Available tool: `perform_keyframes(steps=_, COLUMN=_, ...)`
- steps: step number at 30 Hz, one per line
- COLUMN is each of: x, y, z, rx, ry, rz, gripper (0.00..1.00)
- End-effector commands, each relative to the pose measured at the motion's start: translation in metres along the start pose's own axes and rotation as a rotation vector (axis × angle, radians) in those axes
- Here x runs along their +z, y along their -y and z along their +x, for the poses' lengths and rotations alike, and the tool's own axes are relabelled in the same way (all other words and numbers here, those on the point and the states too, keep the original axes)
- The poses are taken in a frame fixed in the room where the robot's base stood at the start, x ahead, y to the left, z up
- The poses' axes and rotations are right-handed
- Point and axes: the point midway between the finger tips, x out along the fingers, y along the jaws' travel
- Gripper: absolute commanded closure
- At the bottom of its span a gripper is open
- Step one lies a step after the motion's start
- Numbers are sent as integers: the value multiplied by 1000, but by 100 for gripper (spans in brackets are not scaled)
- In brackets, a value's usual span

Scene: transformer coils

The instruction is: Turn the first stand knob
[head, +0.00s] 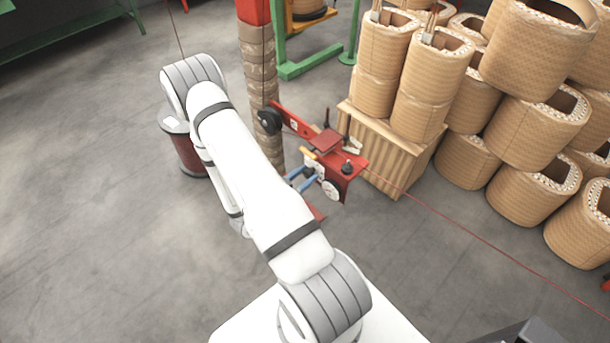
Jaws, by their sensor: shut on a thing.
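The red stand (350,182) is right of the picture's middle, with a black upright knob (347,167), a white round dial (331,190) and a dark post (327,124) on it. My white arm rises from the bottom, bends at the upper left and comes back down behind itself. My gripper (311,173) shows only as two blue fingers coming from behind the arm. They reach up and right to the stand's near left side and are shut on a small part there, which looks like a stand knob. The fingers largely hide it; the gripper's body is hidden behind the arm.
A wrapped column (260,65) with a red top stands behind the stand. A wooden crate (385,168) bearing wrapped coils (428,85) is close on the right, with more coils stacked beyond. A red bin (187,152) stands left of the arm. The left floor is clear.

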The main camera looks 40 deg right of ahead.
Motion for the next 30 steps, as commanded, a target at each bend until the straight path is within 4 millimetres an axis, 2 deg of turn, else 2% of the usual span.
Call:
perform_keyframes(steps=8, x=1, y=0, z=-1, rx=-3, ry=3, rz=191, gripper=92)
perform_keyframes(steps=30, x=2, y=0, z=-2, rx=-2, ry=5, rz=892, gripper=92)
